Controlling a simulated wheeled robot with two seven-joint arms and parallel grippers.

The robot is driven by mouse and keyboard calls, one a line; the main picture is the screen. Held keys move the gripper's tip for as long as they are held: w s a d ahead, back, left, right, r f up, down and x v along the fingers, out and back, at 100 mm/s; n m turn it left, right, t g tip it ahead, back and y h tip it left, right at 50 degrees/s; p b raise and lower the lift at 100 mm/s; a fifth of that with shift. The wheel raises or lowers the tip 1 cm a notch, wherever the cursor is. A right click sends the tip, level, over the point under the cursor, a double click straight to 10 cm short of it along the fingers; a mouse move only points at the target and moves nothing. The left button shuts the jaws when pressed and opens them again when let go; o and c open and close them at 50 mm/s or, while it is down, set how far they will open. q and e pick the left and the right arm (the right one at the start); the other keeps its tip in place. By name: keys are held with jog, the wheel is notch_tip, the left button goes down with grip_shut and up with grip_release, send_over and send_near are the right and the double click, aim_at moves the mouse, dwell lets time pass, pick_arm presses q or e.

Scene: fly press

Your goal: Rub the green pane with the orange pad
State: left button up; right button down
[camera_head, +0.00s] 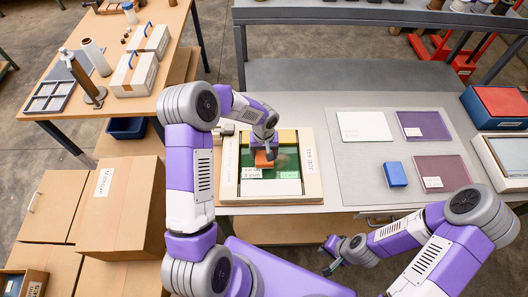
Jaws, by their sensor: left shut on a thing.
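The green pane (287,165) lies in a pale wooden frame on the grey table, between a yellow strip at the back and a white panel at the front. My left gripper (264,150) is over the left middle part of the pane and shut on the orange pad (264,160). The pad is at the pane's surface or just above it; I cannot tell which. Pale smudges show on the pane right of the pad. My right gripper (330,257) is empty, low in front of the table's front edge, with its fingers apart.
A grey mat (350,180) right of the frame holds a white panel (364,126), two purple panels (424,125) and a blue block (396,174). A blue-and-red box (500,103) stands at the far right. Cardboard boxes (125,205) stand at the left.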

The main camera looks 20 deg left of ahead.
pick_arm(q)
jog(key=shift+f+b, duration=1)
jog(key=shift+f, duration=0.05)
dwell(0.4)
jog(key=shift+w+d+r+b, duration=0.1)
jog(key=shift+w+d+b, duration=0.3)
jog(key=shift+d, duration=0.5)
jog(key=shift+w+d+r+b, duration=0.1)
jog(key=shift+w+d+b, duration=0.15)
jog(key=shift+w+d, duration=0.45)
